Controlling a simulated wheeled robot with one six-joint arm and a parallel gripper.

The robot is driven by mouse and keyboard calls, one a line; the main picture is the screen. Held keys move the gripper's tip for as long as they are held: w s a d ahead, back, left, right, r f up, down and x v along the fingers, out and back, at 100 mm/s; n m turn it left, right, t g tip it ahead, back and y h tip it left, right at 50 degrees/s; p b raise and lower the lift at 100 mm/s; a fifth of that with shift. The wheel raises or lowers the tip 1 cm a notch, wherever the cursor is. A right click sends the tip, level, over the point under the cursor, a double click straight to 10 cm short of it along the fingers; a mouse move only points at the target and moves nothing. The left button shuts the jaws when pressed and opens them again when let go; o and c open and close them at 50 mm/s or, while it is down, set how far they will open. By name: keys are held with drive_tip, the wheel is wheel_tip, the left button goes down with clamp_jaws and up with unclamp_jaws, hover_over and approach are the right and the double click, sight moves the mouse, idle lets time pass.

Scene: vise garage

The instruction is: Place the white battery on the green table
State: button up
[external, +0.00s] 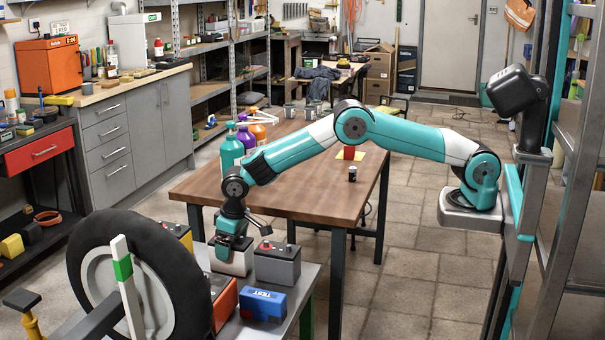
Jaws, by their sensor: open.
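The white battery (241,266) sits on a grey-topped table (304,290) at the bottom centre, among other batteries. My gripper (231,255) is open and points down at the white battery's top, covering part of it. I cannot tell whether the fingers touch it or straddle it. No table with a plainly green top shows; the grey-topped table has a green leg (307,316) at its right.
A dark grey battery (278,263) and a blue one (263,304) stand close by on the right. A large tyre (130,270) is at the left. The wooden table (300,180) behind holds coloured bottles (231,150), a red block (349,153) and a small can (352,173).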

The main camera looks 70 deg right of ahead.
wheel_tip(320, 180, up, 12)
drive_tip(key=s, duration=0.2)
drive_tip(key=shift+r, duration=0.15)
drive_tip(key=s+d+r+n+y, duration=0.1)
drive_tip(key=s+d+r+n, duration=0.1)
drive_tip(key=s+r, duration=0.45)
drive_tip(key=s+d+r+n+y, duration=0.1)
drive_tip(key=s+d+r+n, duration=0.2)
drive_tip(key=s, duration=0.7)
drive_tip(key=s+d+n+g+y, duration=0.1)
drive_tip(key=s+d+n+y, duration=0.1)
drive_tip(key=s, duration=2.1)
drive_tip(key=shift+s+d+r+g, duration=0.2)
drive_tip(key=shift+s+d+g, duration=0.1)
drive_tip(key=shift+d+g, duration=0.15)
